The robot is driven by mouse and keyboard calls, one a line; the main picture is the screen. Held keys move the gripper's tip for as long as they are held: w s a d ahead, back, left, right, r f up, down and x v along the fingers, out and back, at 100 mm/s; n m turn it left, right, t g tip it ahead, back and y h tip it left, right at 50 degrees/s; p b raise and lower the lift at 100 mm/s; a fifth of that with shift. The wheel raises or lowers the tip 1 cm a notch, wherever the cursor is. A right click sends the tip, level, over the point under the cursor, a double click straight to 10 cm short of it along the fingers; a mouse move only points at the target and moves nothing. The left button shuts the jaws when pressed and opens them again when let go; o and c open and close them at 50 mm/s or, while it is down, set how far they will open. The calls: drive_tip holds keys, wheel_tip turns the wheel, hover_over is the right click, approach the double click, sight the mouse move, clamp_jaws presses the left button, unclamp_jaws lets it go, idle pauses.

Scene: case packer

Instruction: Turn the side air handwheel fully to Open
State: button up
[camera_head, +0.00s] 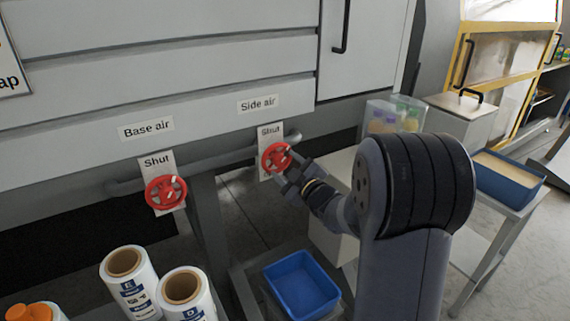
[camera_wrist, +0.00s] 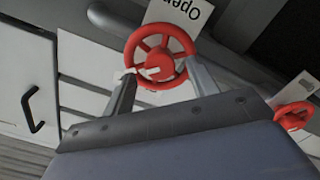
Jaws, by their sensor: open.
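The side air handwheel (camera_head: 276,157) is a red spoked wheel on a grey pipe, under the "Side air" label (camera_head: 264,104). A plate behind it reads "Shut" above the wheel in the head view. In the wrist view the wheel (camera_wrist: 160,55) is ahead, with "Open" on the plate (camera_wrist: 186,14) beyond its rim. My gripper (camera_head: 288,172) is at the wheel's lower right in the head view. In the wrist view my gripper (camera_wrist: 160,82) is open, one finger on each side of the wheel's near part. I cannot tell whether the fingers touch the rim.
The red base air handwheel (camera_head: 166,192) is to the left; it also shows in the wrist view (camera_wrist: 294,115). Below are white film rolls (camera_head: 130,283) and a blue bin (camera_head: 301,284). A clear box with bottles (camera_head: 393,117) stands right of the wheel.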

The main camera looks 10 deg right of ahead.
drive_tip(key=shift+w+a, duration=0.2)
drive_tip(key=shift+w, duration=0.35)
drive_tip(key=c, duration=1)
drive_tip(key=shift+o, duration=0.2)
